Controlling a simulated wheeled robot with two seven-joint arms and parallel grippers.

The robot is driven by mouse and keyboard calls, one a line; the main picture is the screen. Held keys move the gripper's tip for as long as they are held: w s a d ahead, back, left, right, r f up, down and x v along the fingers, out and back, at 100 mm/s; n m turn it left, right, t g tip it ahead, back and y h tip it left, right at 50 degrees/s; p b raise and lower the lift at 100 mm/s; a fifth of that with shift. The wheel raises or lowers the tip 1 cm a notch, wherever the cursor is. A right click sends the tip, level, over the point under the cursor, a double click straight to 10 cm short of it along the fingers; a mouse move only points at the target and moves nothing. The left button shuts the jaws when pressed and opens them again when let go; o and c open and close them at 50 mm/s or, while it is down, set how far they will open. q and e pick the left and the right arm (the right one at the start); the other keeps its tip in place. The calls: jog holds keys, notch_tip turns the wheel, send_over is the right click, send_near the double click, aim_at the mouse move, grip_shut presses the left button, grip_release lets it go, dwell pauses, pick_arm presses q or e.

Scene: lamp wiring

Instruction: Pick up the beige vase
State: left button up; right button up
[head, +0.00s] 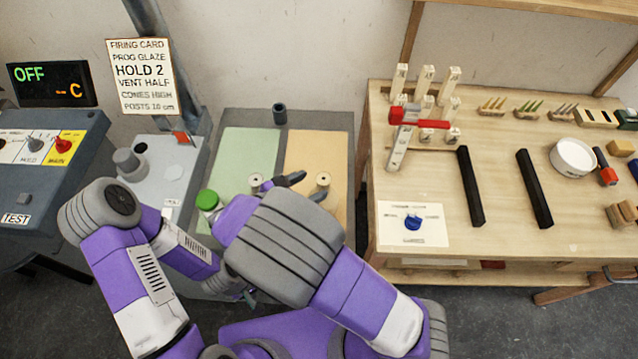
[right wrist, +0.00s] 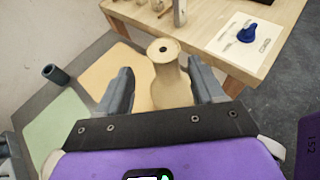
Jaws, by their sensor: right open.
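The beige vase (head: 323,180) stands on the orange-tan mat in the head view; my right arm hides its lower part. In the right wrist view the vase (right wrist: 170,80), with a narrow neck and a dark hole in its top, shows between the two fingers. My right gripper (head: 305,187) is open, with its fingers (right wrist: 162,88) on either side of the vase; I cannot tell whether they touch it. My left arm reaches in from the left; its gripper is mostly hidden behind my right arm, and its jaws cannot be made out.
A dark cylinder (head: 279,113) is at the back. A wooden workbench (head: 510,240) stands close on the right; a grey control panel (head: 50,160) is on the left.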

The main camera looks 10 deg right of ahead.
aim_at(328, 180)
jog(key=x, duration=0.2)
jog(key=b+x, duration=0.1)
jog(key=x, duration=0.3)
jog(key=shift+s+d+f+b, duration=0.25)
jog(key=shift+s+f+b, duration=0.1)
jog(key=shift+f, duration=0.1)
jog(key=shift+w+d+f, duration=0.1)
jog(key=shift+w+d, duration=0.15)
jog(key=shift+d, duration=0.05)
grip_shut()
